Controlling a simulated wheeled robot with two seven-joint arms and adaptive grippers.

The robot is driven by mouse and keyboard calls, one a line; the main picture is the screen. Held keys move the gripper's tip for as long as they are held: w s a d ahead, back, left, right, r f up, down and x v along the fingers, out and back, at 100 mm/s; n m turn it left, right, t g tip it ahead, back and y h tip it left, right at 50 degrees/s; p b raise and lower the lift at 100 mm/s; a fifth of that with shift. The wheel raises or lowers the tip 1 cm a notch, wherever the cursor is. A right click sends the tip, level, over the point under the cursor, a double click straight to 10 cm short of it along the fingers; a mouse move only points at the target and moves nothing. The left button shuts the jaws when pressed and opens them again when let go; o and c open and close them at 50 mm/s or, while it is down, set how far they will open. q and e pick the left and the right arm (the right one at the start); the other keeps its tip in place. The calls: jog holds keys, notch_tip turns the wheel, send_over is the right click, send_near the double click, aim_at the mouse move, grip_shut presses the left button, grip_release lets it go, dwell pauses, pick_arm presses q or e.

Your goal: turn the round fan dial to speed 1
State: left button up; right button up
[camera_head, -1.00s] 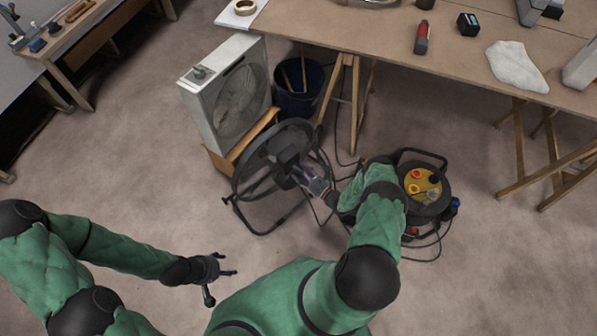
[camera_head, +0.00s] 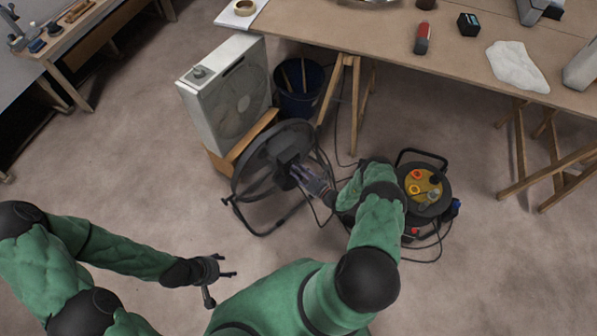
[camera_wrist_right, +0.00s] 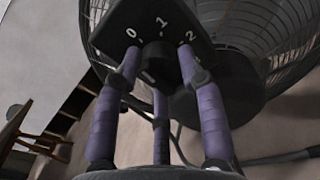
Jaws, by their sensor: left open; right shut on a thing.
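The black round floor fan (camera_head: 272,150) stands on the floor left of my right arm. In the right wrist view, its dark control panel (camera_wrist_right: 187,52) carries the white marks 0, 1 and 2 around a small round black dial (camera_wrist_right: 157,54). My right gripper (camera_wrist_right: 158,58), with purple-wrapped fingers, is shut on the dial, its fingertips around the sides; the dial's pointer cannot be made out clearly. In the head view my right gripper (camera_head: 300,174) reaches the back of the fan. My left gripper (camera_head: 222,276) is open and empty above the floor.
A white box fan (camera_head: 213,92) stands on a wooden crate behind the black fan, with a blue bucket (camera_head: 300,100) beside it. A cable reel (camera_head: 428,208) with loose cable is right of my right arm. A workbench (camera_head: 380,35) on trestles spans the back.

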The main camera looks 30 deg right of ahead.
jog(key=m+b, duration=0.2)
jog(key=shift+w+d+m, duration=0.1)
jog(key=shift+m, duration=0.2)
jog(key=shift+m+b, duration=0.65)
jog(key=shift+m, duration=0.95)
jog(key=shift+d+r+m+t, duration=0.1)
jog(key=shift+m+t, duration=0.2)
jog(key=shift+m, duration=1)
jog(key=o, duration=1.1)
jog(key=shift+o, duration=0.2)
